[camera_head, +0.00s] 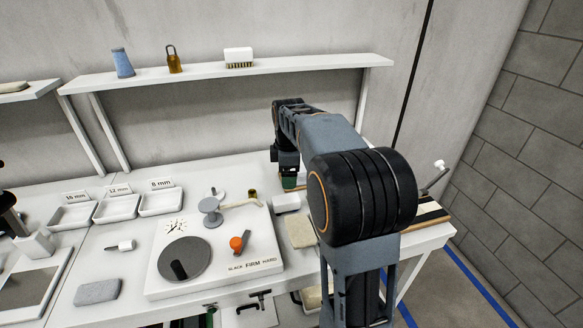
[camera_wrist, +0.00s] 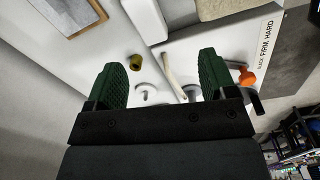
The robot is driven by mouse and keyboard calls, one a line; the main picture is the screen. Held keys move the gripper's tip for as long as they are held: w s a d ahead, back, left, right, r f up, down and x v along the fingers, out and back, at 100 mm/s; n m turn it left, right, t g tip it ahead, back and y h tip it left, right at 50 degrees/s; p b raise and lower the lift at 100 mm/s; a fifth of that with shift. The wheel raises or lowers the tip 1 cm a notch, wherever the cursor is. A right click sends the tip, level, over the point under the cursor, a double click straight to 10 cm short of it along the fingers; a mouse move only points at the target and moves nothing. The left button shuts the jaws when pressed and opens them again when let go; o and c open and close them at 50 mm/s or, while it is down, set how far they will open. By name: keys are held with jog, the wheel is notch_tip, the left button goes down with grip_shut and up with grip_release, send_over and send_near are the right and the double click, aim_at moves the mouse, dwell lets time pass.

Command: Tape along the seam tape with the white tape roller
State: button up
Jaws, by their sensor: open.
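My gripper (camera_head: 289,181) is open above the bench, behind the white panel; its green fingers (camera_wrist: 158,65) show in the wrist view with nothing held between them. A striped board (camera_head: 430,210) with a pale strip lies at the bench's right end, partly hidden by my arm; I cannot tell for sure that the strip is the seam tape. A white-headed tool (camera_head: 440,165) with a dark handle leans up beside it, and may be the tape roller. My gripper is well left of both. A small white piece with a dark tip (camera_head: 120,246) lies at the left.
The white panel (camera_head: 262,265) carries a grey disc, an orange knob (camera_head: 236,243) and a pale curved arm. A white block (camera_head: 286,202) and beige pad (camera_head: 300,232) lie right of it. Several trays (camera_head: 161,204) stand left. A shelf (camera_head: 315,67) runs above.

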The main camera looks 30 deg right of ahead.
aim_at(292, 197)
jog(key=w+f, duration=0.1)
jog(key=f, duration=0.4)
jog(key=d+f+n, duration=0.1)
jog(key=f, duration=0.4)
jog(key=w+d+f+n, duration=0.1)
jog(key=f, duration=0.4)
jog(key=shift+w+d+g, duration=0.25)
jog(key=shift+w+g, duration=0.05)
jog(key=shift+w, duration=0.05)
jog(key=c, duration=1)
jog(key=o, duration=0.6)
jog(key=shift+o, duration=0.2)
jog(key=shift+r+p, duration=0.15)
jog(key=shift+p, duration=0.15)
jog(key=shift+r+p, duration=0.3)
jog(key=shift+r, duration=0.1)
